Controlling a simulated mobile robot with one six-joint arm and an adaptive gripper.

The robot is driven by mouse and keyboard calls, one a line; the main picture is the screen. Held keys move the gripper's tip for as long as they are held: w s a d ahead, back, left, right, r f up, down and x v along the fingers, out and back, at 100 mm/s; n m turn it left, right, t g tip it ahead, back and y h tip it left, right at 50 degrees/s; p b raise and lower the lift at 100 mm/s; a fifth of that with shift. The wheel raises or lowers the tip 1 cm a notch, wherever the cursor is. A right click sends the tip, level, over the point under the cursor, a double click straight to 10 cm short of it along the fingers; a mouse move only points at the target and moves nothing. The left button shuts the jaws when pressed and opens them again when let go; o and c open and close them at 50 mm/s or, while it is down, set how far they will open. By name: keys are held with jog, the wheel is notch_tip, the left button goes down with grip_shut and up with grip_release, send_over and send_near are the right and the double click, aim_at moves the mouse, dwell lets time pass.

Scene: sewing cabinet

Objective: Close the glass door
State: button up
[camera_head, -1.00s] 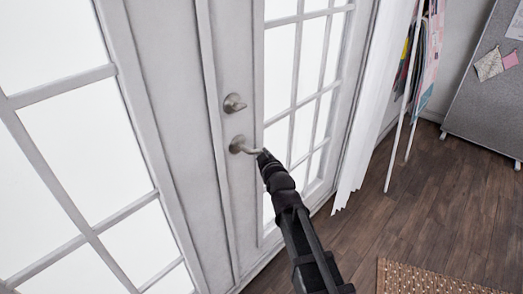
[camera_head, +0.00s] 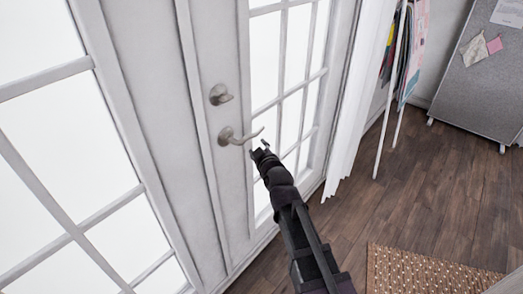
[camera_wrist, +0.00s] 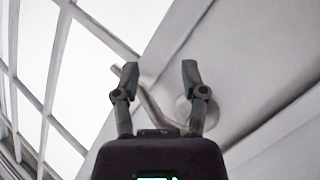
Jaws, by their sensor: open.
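The white-framed glass door (camera_head: 236,185) has large panes and stands upright beside another glazed panel (camera_head: 140,130). I cannot tell whether any gap is left at the seam between them. A metal lever handle (camera_head: 232,138) sticks out to the right below a round metal knob (camera_head: 220,95). My gripper (camera_head: 260,147) is open and empty, just below and right of the lever's end, and seems apart from it. In the wrist view, the lever (camera_wrist: 150,102) shows beyond and between the two spread fingers (camera_wrist: 158,75); its exact distance is unclear.
A white curtain or blind (camera_head: 352,110) hangs right of the door. Hanging papers or fabrics (camera_head: 398,55) and a grey pinboard (camera_head: 480,85) stand farther right. A dotted brown rug (camera_head: 420,272) lies on the wooden floor (camera_head: 425,185), which is mostly clear.

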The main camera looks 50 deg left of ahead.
dwell(0.5)
jog(key=w+d+f+m+h, duration=0.3)
jog(key=w+d, duration=0.4)
jog(key=d, duration=0.4)
jog(key=w+d+f+m+h, duration=0.35)
jog(key=w+d, duration=0.25)
jog(key=d, duration=0.6)
jog(key=w+d+f+m+h, duration=0.2)
jog(key=w+d+f+m, duration=0.15)
jog(key=w+d, duration=0.55)
jog(key=s+d+f+m+g+h, duration=0.1)
jog(key=d+f+m+h, duration=0.1)
jog(key=d, duration=0.9)
jog(key=s+d+f+m+g+h, duration=0.1)
jog(key=d+m+g+h, duration=0.15)
jog(key=d, duration=0.85)
jog(key=s+d+f+m+g+h, duration=0.1)
jog(key=s+d+m, duration=0.25)
jog(key=d, duration=0.55)
jog(key=s+d+f+m+g, duration=0.15)
jog(key=s+d, duration=0.25)
jog(key=d, duration=0.4)
notch_tip(320, 180, up, 20)
jog(key=p, duration=1.9)
jog(key=shift+w+m, duration=0.35)
jog(key=shift+m, duration=0.1)
jog(key=shift+a, duration=0.1)
